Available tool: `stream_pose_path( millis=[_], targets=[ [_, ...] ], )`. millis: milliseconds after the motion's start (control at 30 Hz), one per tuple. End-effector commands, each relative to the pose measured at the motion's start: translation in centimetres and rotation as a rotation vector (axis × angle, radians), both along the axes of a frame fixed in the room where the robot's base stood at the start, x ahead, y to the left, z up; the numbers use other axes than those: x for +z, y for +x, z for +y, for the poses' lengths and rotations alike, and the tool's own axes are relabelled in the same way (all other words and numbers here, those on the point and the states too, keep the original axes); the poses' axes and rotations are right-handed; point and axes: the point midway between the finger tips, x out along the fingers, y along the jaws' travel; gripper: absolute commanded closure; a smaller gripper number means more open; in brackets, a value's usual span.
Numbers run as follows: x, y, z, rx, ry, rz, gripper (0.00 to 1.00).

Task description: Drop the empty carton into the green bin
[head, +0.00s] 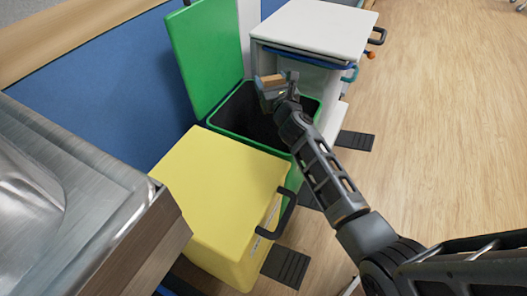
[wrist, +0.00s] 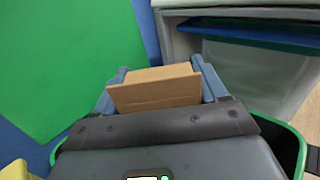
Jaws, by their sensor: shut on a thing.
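The empty carton (wrist: 155,91) is a small brown cardboard box. My gripper (head: 274,82) is shut on it, with one finger at each side in the wrist view. In the head view the carton (head: 270,81) is held above the green bin (head: 222,136). The bin's lid (head: 205,50) stands open, tipped up at the back left. The bin's inside looks dark, and my arm hides part of its opening. In the wrist view the bin's rim (wrist: 299,153) shows at the lower right, and the green lid (wrist: 55,70) fills the left.
A yellow bin (head: 215,190) with a closed lid stands in front of the green one. A white bin (head: 315,28) stands behind it. A metal counter (head: 90,200) is at the left. Black pedals (head: 287,266) are near the floor. Wooden floor is clear at the right.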

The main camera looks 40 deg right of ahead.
Motion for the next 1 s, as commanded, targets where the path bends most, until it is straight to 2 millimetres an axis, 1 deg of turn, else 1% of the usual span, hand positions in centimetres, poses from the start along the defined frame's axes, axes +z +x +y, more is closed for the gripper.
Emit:
stream_pose_path(
  millis=[233, 267, 533, 800, 867, 1000],
  targets=[
    [0.0, 0.0, 0.0, 0.000, 0.000, 0.000, 0.57],
    [0.0, 0.0, 0.0, 0.000, 0.000, 0.000, 0.25],
    [0.0, 0.0, 0.0, 0.000, 0.000, 0.000, 0.00],
    [0.0, -0.2, 0.1, 0.000, 0.000, 0.001, 0.00],
    [-0.1, -0.6, 0.3, 0.000, 0.001, 0.002, 0.00],
    [0.0, -2.3, 1.2, 0.001, 0.001, 0.002, 0.00]
  ],
)
